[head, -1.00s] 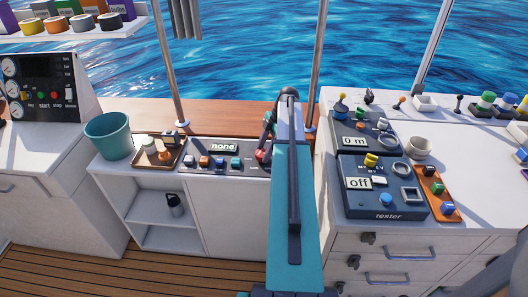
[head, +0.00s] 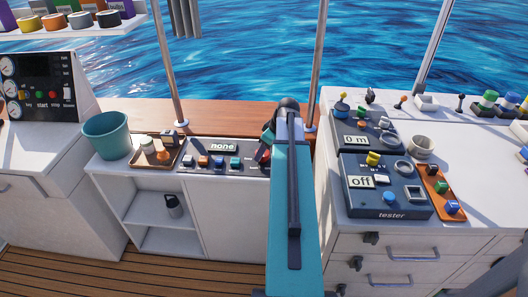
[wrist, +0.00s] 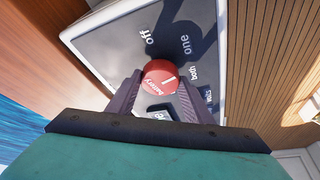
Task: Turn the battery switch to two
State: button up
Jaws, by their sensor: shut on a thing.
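The battery switch is a round red knob (wrist: 160,76) on a dark panel (wrist: 120,40) in the wrist view. Its face carries the word battery and a white line that points right, roughly towards the label both. My gripper (wrist: 158,84) is shut on the knob, one finger at each side. In the head view my arm and gripper (head: 267,143) largely cover the knob at the panel's right end.
The switch panel (head: 212,168) has a display reading none and several coloured buttons. An orange tray (head: 155,160) and a teal bucket (head: 107,135) stand left of it. The tester (head: 385,190), reading off, stands on the right-hand counter (head: 470,165).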

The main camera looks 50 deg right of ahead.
jog(key=m, duration=0.2)
jog(key=m+h, duration=0.1)
jog(key=m, duration=0.1)
jog(key=m+h, duration=0.1)
jog(key=m, duration=0.1)
jog(key=shift+a, duration=0.25)
jog(key=m+h, duration=0.1)
jog(key=m, duration=0.1)
jog(key=m+g, duration=0.1)
jog(key=m, duration=0.1)
jog(key=m+g+h+p, duration=0.1)
jog(key=m, duration=0.2)
jog(key=shift+w+a+h, duration=0.15)
jog(key=shift+w+h, duration=0.15)
jog(key=m+g, duration=0.1)
jog(key=m, duration=0.4)
jog(key=shift+w+g+h, duration=0.2)
jog(key=shift+g+h, duration=0.2)
jog(key=shift+m+g+b, duration=0.3)
jog(key=shift+m+g, duration=0.3)
jog(key=shift+m, duration=1.1)
jog(key=o, duration=1)
jog(key=shift+o, duration=0.2)
jog(key=shift+a+r, duration=0.1)
jog(key=b+v, duration=0.1)
jog(key=v, duration=1.2)
jog(key=shift+r, duration=0.25)
